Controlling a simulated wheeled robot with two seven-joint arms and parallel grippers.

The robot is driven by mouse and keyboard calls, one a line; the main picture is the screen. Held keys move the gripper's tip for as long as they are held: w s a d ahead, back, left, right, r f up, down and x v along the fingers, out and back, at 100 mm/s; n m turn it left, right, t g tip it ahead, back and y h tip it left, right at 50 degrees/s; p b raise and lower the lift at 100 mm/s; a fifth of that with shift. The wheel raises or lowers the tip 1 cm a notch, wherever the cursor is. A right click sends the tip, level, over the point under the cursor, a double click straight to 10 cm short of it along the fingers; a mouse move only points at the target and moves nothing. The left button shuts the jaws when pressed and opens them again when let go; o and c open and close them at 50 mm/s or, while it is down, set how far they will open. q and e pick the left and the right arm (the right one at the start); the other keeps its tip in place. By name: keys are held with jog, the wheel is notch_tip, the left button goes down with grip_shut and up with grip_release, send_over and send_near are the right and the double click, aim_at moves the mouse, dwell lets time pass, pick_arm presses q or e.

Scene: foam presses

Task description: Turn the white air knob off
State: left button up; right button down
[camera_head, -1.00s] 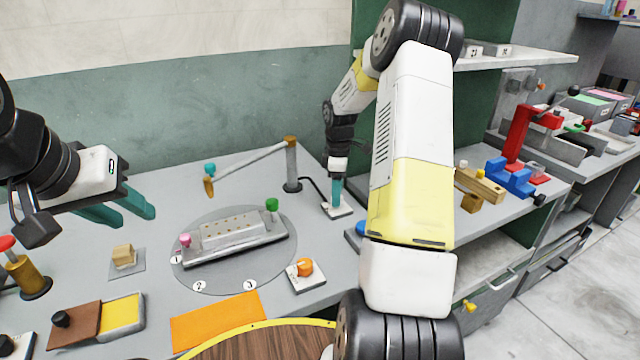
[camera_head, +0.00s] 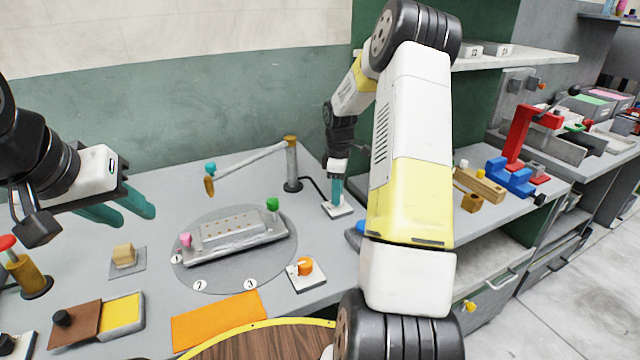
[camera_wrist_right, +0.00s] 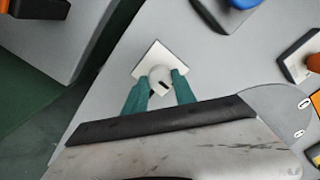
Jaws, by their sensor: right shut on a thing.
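The white air knob (camera_wrist_right: 160,78) is round with a dark mark, on a square white plate (camera_wrist_right: 147,60) in the right wrist view. My right gripper (camera_wrist_right: 159,77) is shut on it, one teal finger on each side. In the head view my right gripper (camera_head: 337,188) points down over the white plate (camera_head: 341,211) at the back of the bench; the knob itself is hidden there by the fingers. My left gripper (camera_head: 138,217) is at the left above the bench, its two teal fingers apart with nothing between them.
A grey mould (camera_head: 230,238) lies on a round disc left of the plate. A post (camera_head: 291,165) with a slanted bar stands beside my right gripper. An orange piece on a white base (camera_head: 308,280) stands nearer. Bare bench lies between them.

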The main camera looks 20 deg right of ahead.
jog(key=m, duration=0.4)
jog(key=shift+m, duration=0.4)
jog(key=m, duration=0.4)
jog(key=shift+w, duration=0.1)
jog(key=m, duration=0.4)
jog(key=shift+m, duration=0.4)
jog(key=shift+d+m, duration=0.1)
jog(key=shift+m, duration=1.7)
jog(key=c, duration=1)
grip_release()
jog(key=shift+r, duration=0.1)
